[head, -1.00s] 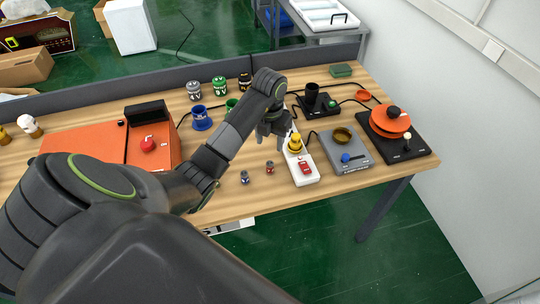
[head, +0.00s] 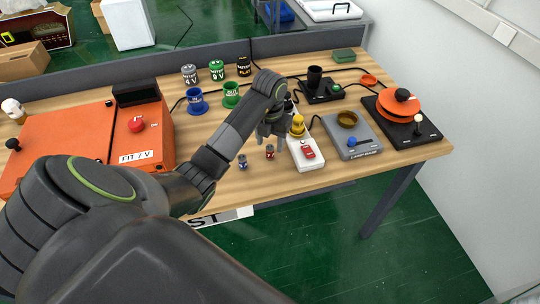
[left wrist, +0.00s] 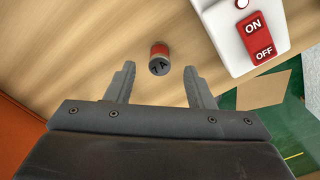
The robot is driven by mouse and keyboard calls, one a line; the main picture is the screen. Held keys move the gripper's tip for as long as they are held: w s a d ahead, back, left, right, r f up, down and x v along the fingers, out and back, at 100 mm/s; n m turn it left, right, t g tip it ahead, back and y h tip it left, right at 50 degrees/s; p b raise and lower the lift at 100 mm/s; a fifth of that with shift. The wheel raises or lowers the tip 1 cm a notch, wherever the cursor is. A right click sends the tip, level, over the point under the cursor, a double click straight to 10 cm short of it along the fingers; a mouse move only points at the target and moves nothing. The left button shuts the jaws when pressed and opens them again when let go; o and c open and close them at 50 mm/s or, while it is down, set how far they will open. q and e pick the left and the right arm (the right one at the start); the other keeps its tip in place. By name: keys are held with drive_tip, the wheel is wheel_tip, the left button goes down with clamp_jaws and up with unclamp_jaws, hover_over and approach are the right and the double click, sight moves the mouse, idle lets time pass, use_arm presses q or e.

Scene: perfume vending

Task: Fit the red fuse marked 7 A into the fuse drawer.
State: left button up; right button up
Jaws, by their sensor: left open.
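The red fuse (head: 269,152) stands on the wooden table, and its dark end reads 7 A in the left wrist view (left wrist: 159,57). A blue fuse (head: 242,161) stands to its left. My left gripper (head: 271,136) is open and empty. In the left wrist view its fingertips (left wrist: 160,68) point at the red fuse, which shows between and slightly beyond them, not gripped. I cannot make out a fuse drawer for sure. My right gripper is not in view.
A white switch box (head: 306,155) with a red ON/OFF switch (left wrist: 257,37) stands just right of the fuses. Beyond it are a grey unit (head: 350,137) and a black base with an orange disc (head: 397,106). An orange cabinet labelled FIT 7 V (head: 137,157) stands left.

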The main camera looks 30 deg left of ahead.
sight(270, 147)
use_arm(q)
wheel_tip(270, 147, down, 4)
drive_tip(key=shift+w+a+r+p, duration=0.1)
drive_tip(key=shift+r+p, duration=0.1)
drive_tip(key=shift+p, duration=0.25)
clamp_jaws()
